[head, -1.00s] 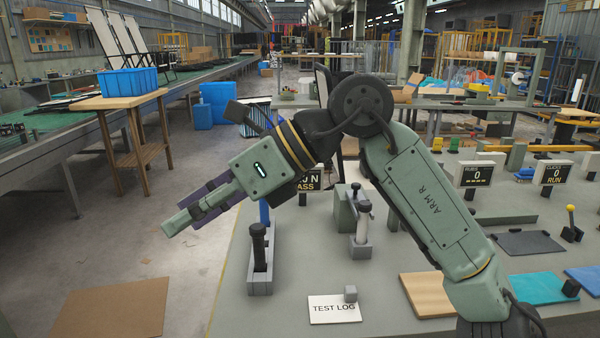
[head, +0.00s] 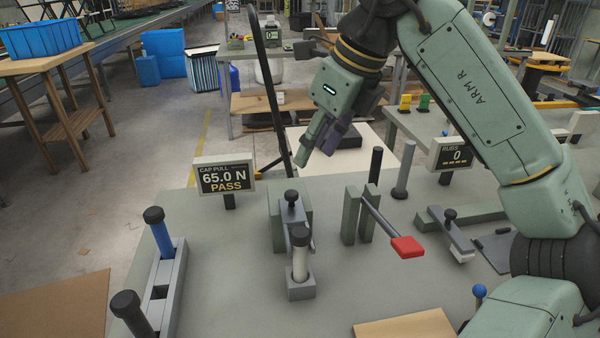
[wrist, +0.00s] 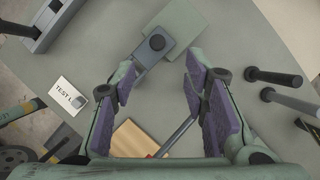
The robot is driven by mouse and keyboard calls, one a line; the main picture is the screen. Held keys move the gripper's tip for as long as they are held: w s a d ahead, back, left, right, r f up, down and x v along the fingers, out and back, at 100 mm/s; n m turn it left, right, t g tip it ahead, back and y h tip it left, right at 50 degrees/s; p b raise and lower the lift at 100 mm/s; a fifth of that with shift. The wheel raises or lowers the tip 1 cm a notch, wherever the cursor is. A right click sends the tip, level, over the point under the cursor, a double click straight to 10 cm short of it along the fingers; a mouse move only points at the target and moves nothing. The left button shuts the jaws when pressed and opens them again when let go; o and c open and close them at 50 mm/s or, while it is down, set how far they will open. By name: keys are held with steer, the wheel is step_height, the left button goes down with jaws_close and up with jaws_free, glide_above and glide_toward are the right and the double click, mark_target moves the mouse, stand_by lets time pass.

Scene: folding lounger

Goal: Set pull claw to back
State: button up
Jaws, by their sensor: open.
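The cap pull station shows in the head view as a green block (head: 275,218) with a grey sliding piece carrying a black knob (head: 291,197), which looks like the pull claw. It reaches toward a pale cylinder with a dark cap (head: 300,238) in a grey holder (head: 301,288). Whether it touches the cap I cannot tell. My gripper (head: 322,148) is open and empty, above and behind the block, pointing down. In the wrist view the knob (wrist: 157,42) and green block (wrist: 177,28) lie ahead of my open fingers (wrist: 160,78).
A display (head: 224,177) reads CAP PULL 65.0 N PASS. A green stand with a red-handled lever (head: 407,247) stands right of the station, with dark posts (head: 376,165) nearby. A TEST LOG card (wrist: 70,95) lies flat.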

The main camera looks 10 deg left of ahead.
mark_target(291, 192)
steer(key=p+x, duration=0.2)
steer(key=x, duration=0.8)
steer(key=shift+s+a+f, duration=0.15)
steer(key=shift+a, duration=0.05)
jaws_close()
stand_by(0.5)
